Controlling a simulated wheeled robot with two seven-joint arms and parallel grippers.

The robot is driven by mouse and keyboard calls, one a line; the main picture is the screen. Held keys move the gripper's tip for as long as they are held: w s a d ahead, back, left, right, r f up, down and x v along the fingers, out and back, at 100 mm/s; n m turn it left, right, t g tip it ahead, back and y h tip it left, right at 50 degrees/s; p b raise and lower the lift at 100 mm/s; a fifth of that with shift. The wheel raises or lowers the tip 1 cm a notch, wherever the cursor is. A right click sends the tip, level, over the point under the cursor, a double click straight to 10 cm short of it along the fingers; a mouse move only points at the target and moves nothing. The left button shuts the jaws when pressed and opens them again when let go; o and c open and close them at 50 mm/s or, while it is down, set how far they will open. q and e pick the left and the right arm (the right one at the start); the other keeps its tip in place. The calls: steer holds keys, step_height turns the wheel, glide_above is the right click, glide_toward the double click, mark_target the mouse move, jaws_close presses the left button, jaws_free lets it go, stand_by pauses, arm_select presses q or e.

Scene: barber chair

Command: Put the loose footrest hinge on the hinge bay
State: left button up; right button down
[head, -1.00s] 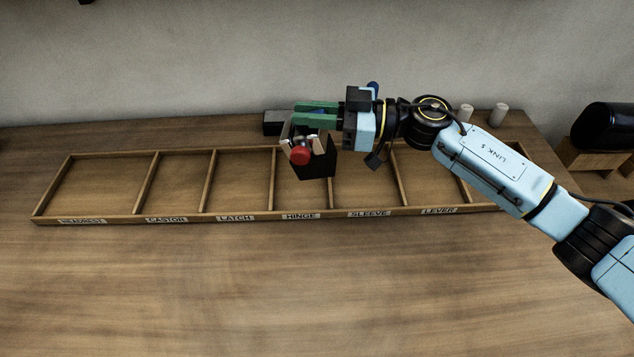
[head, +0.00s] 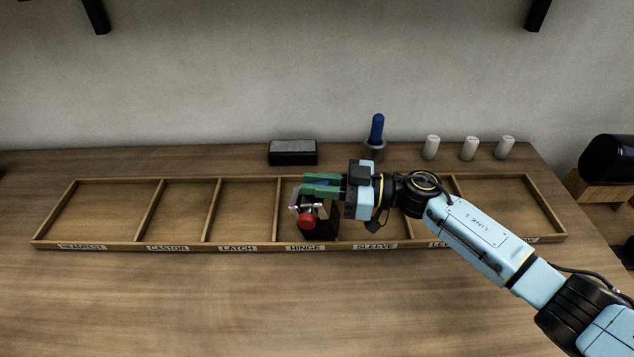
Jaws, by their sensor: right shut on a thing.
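The footrest hinge (head: 309,218), a dark block with pale metal plates and a red round knob, is in the jaws of my right gripper (head: 318,188). The green fingers are shut on its upper part. The hinge is over or in the hinge bay (head: 290,235), the tray compartment labelled HINGE; I cannot tell whether it touches the bay floor. The gripper and hinge hide much of this bay. My left gripper is not in view.
The long wooden tray (head: 190,246) has bays labelled HEADREST, CASTOR, LATCH, SLEEVE and others; the bays left of the hinge look empty. Behind it stand a black box (head: 292,153), a blue-handled item in a cup (head: 376,132) and white cylinders (head: 469,148). The table front is clear.

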steer(key=c, duration=1.4)
jaws_free()
steer(key=shift+f, duration=0.15)
steer(key=shift+o, duration=0.2)
steer(key=shift+f+b, duration=0.15)
steer(key=shift+b, duration=0.45)
steer(key=s+d, duration=0.2)
steer(key=d, duration=1.1)
steer(key=shift+d, duration=0.15)
